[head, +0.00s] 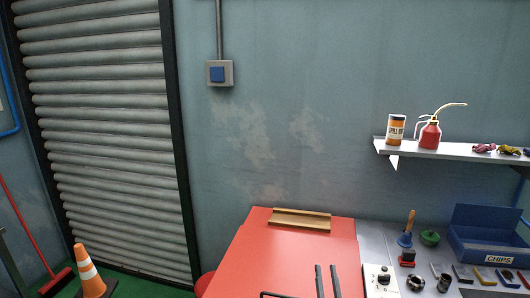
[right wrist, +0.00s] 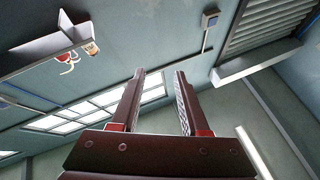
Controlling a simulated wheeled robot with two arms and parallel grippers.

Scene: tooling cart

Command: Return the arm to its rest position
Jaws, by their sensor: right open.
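My right gripper (head: 327,266) shows at the bottom edge of the head view as two dark parallel fingers over the red cart top (head: 264,252). In the right wrist view my right gripper (right wrist: 160,73) is open, with a clear gap between its fingers and nothing held. That view looks past the fingers to the wall, windows and shutter. My left gripper is not seen in either view.
A wall shelf (head: 440,151) above carries a can (head: 396,131) and a red oiler (head: 430,134). A wooden tray (head: 300,220) lies on the cart's far end.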

